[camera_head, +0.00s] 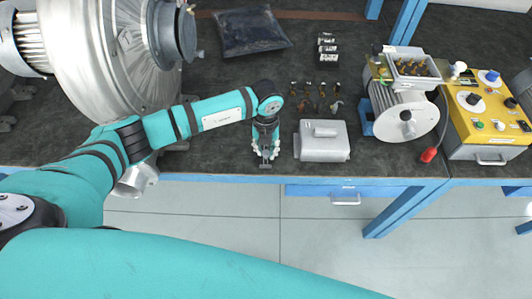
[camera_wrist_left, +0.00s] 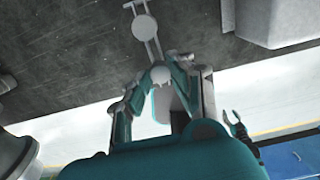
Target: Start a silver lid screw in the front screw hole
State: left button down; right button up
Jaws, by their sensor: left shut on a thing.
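My left gripper (camera_head: 265,150) is over the bench near its front edge. In the left wrist view its fingers (camera_wrist_left: 160,85) are closed around a small, pale, round-ended piece (camera_wrist_left: 160,75). It may be the silver lid screw, but I cannot tell for sure. A slim grey part with a round disc (camera_wrist_left: 145,27) shows beyond the fingertips. A silver box-like casing (camera_head: 322,141) sits just right of the gripper, apart from it; it also shows in the wrist view (camera_wrist_left: 270,18). I cannot make out the front screw hole.
Several small dark and brass-coloured pieces (camera_head: 315,96) stand behind the casing. A silver motor (camera_head: 405,112) with an open box of brass parts (camera_head: 416,66) stands to the right, beside a yellow control box (camera_head: 485,115). A large silver blower (camera_head: 100,50) fills the back left.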

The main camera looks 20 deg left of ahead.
aim_at(266, 152)
pick_arm(q)
jog(key=shift+r+p, duration=1.85)
jog(key=shift+r, duration=0.7)
